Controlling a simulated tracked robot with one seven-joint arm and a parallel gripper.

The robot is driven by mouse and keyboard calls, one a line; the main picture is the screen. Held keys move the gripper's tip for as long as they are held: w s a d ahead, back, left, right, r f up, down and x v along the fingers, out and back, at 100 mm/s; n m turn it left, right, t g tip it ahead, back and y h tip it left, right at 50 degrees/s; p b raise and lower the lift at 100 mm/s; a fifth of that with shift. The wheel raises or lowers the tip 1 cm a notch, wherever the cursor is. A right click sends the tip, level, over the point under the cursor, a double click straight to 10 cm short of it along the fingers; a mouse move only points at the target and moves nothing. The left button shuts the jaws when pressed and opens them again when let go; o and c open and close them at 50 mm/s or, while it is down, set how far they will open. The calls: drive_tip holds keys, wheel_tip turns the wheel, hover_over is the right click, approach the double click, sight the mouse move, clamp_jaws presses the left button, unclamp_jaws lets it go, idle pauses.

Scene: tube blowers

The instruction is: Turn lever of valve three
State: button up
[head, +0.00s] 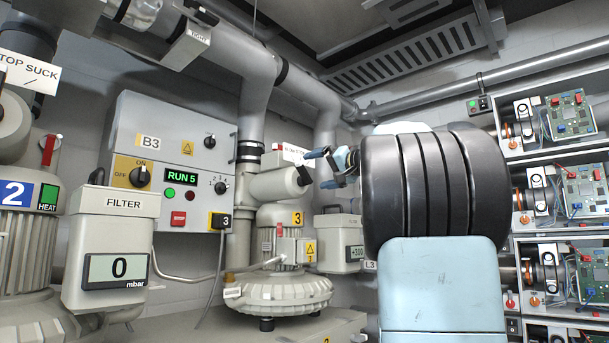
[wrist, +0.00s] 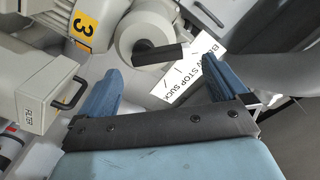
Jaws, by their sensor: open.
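Valve three (head: 278,184) is the grey body with a round end above blower 3, left of my gripper in the head view. In the wrist view its round grey hub (wrist: 143,22) carries a black lever (wrist: 160,55). The lever lies across the view in front of a white sign plate (wrist: 185,85) reading BLOW STOP SUCK. My gripper (head: 322,170) is open, with blue fingers; in the wrist view its fingertips (wrist: 160,80) stand wide on either side of the lever and sign. I see nothing between the fingers in their grip.
Blower 3 (head: 285,290) stands below the valve. Its filter box (wrist: 42,92) is at the left in the wrist view. Control box B3 (head: 170,165) reads RUN 5. Thick pipes (head: 262,80) rise behind. Racks of circuit boards (head: 570,190) stand at the right.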

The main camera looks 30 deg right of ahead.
sight(307, 173)
drive_tip(key=shift+x, duration=3.05)
drive_tip(key=shift+c, duration=0.3)
drive_tip(key=c, duration=0.7)
